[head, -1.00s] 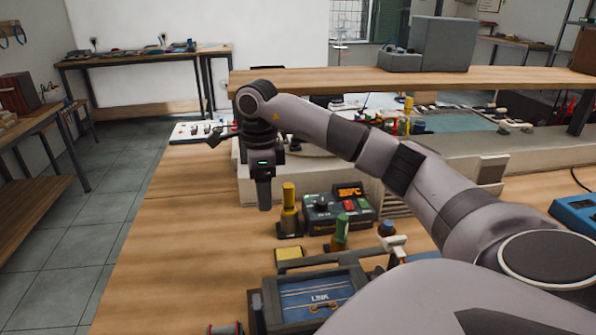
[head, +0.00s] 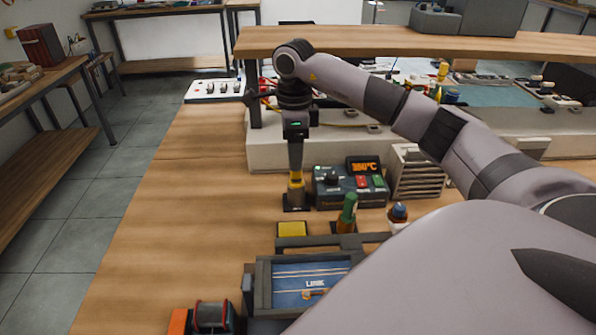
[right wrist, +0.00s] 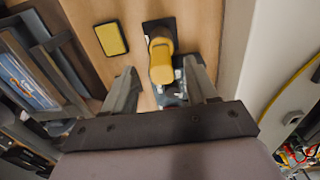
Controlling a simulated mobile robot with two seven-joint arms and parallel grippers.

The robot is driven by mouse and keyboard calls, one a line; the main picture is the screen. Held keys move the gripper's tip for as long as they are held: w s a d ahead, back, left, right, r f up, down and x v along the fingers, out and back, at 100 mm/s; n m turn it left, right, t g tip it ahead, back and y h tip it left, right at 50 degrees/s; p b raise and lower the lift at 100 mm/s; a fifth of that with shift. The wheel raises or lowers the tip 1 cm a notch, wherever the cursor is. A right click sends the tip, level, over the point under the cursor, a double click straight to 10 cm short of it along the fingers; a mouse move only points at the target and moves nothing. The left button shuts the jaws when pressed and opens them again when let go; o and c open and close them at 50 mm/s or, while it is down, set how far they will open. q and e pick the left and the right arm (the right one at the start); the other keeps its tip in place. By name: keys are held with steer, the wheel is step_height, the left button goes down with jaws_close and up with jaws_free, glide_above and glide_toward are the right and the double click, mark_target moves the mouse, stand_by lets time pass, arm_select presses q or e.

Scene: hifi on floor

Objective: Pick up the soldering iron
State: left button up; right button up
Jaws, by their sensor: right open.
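The soldering iron (head: 295,194), with a yellow handle, stands upright in a small dark holder on the wooden bench. My right gripper (head: 296,172) points down directly over it and hides its upper part. In the right wrist view the iron's yellow handle (right wrist: 160,62) shows between the two open fingers of my right gripper (right wrist: 162,76), closer to the right finger. No clear contact shows. My left gripper is not in view.
A soldering station (head: 347,187) with a lit display stands just right of the iron. A raised shelf (head: 420,40) spans behind. Bench to the left is clear.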

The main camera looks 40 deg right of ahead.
mark_target(296, 178)
steer(key=shift+d+f+p, duration=0.15)
steer(key=shift+f+p, duration=0.3)
steer(key=shift+f, duration=2.3)
steer(key=c, duration=1)
